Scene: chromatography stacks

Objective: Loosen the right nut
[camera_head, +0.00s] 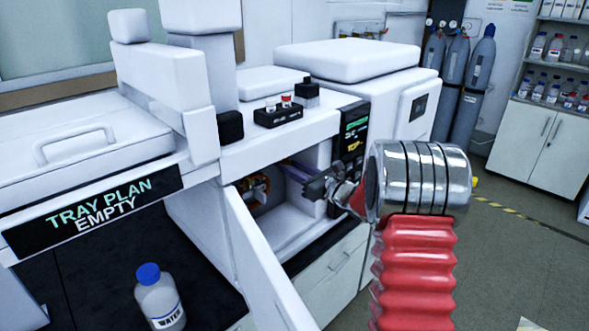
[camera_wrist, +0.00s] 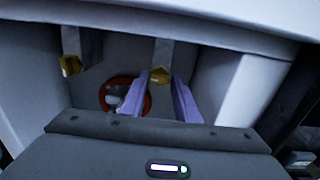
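The right nut (camera_wrist: 159,75) is a small brass-coloured hex piece under a grey fitting at the top of the open oven chamber. The left nut (camera_wrist: 70,65) is a similar piece hanging to its left. My gripper (camera_wrist: 160,78) has two purple fingers pointing into the chamber. In the wrist view the fingertips lie on either side of the right nut, with narrow gaps showing, so the fingers look open. How deep the tips reach is hard to tell. In the head view my gripper (camera_head: 284,166) reaches into the chamber, and the nuts cannot be told apart there.
An orange-red ring (camera_wrist: 147,103) sits at the chamber's back, partly behind the left finger. The open white door (camera_head: 262,262) stands left of the opening. A water bottle (camera_head: 160,298) stands on the dark bench. A small vial rack (camera_head: 279,117) sits above the opening.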

